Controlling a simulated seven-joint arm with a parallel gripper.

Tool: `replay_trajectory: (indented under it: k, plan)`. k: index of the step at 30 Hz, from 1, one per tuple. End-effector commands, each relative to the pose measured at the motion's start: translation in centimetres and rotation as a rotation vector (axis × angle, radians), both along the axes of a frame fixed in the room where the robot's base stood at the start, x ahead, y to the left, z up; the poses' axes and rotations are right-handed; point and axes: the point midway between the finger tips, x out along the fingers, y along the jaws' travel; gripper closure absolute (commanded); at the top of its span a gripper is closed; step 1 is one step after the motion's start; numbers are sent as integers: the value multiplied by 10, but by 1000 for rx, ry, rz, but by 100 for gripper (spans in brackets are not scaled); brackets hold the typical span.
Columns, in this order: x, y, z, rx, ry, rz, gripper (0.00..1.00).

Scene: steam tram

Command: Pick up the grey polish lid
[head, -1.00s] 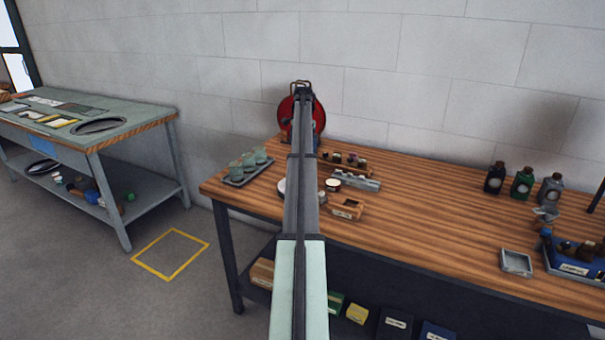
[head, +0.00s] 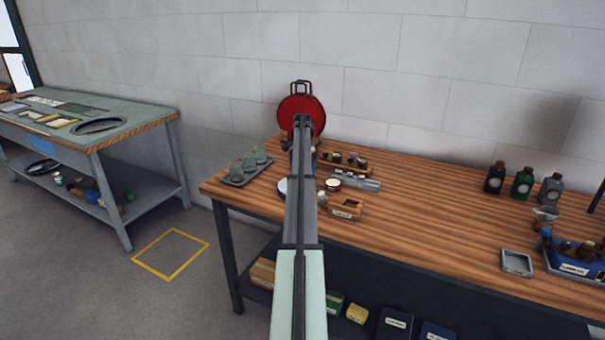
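My arm runs up the middle of the head view and covers part of the wooden workbench (head: 430,208). My gripper (head: 301,150) is at its far end, above the back left of the bench and in front of the red round can. It is mostly hidden behind my arm, so I cannot see whether its fingers are open or hold anything. A round pale grey disc (head: 283,187) lies on the bench, partly covered by my arm; it may be the grey polish lid, but I cannot tell. A small round tin (head: 333,184) with a pale top and red rim stands right of my arm.
The red round can (head: 301,108) stands at the back. A tray (head: 236,180) of greenish cups is at left. A wooden box (head: 346,205) and a grey metal piece (head: 361,184) are right of my arm. Dark bottles (head: 522,184) stand farther right. The bench's middle is clear.

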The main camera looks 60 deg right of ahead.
Motion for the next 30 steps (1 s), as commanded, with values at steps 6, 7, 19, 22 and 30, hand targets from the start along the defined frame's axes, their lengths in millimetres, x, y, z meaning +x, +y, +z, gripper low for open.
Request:
replay_trajectory:
  k: [6,7,19,22,30]
  plan:
    - [0,0,-1,0,0,0,2]
    - [0,0,-1,0,0,0,5]
    - [0,0,-1,0,0,0,43]
    - [0,0,-1,0,0,0,53]
    - [0,0,0,0,0,0,57]
